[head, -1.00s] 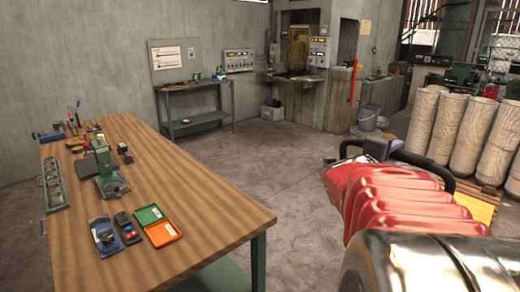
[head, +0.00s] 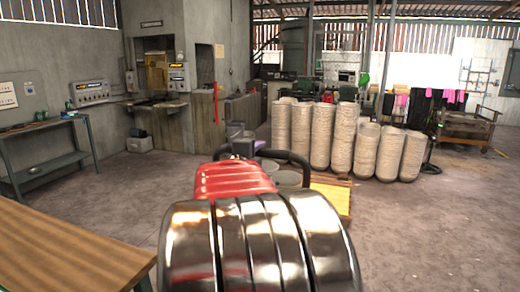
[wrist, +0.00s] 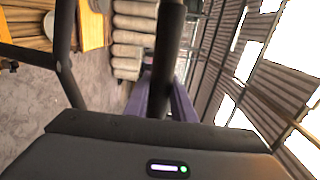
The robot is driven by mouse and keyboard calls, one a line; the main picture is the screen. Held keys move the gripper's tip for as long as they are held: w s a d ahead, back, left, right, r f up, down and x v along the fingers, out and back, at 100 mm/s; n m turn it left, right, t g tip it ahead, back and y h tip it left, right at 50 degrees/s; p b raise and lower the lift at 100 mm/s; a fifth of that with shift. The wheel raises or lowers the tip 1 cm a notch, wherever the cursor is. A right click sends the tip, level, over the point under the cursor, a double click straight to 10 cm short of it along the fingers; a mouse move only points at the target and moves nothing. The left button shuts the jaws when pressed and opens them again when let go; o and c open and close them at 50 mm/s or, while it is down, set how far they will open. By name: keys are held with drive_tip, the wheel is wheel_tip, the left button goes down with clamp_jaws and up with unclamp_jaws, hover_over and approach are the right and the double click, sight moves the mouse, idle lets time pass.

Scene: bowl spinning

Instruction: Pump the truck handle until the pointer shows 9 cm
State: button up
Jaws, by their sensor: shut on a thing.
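The truck's black tubular handle (head: 288,156) shows as a dark loop beyond my red and chrome arm in the head view. In the wrist view, black tubes (wrist: 63,40) run upward in front of my gripper (wrist: 160,118). My gripper is shut on the handle, but the contact is mostly hidden by its own dark housing. A purple part (wrist: 182,100), apparently of the truck, shows behind the tubes. My arm hides most of the truck in the head view. The pointer and its scale cannot be made out in either view.
A wooden workbench (head: 60,262) is at the lower left. A green-legged side table (head: 45,170) stands by the left wall. The floor at right is open.

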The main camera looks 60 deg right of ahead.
drive_tip(key=shift+o, duration=0.2)
drive_tip(key=w+d, duration=0.2)
drive_tip(key=d, duration=1.1)
drive_tip(key=shift+r, duration=0.25)
drive_tip(key=shift+w, duration=0.1)
drive_tip(key=o, duration=1.4)
drive_tip(key=shift+r, duration=0.4)
drive_tip(key=o, duration=0.9)
drive_tip(key=a, duration=0.3)
drive_tip(key=s+a, duration=0.1)
drive_tip(key=a, duration=0.6)
drive_tip(key=shift+s+r, duration=0.3)
drive_tip(key=shift+r, duration=0.1)
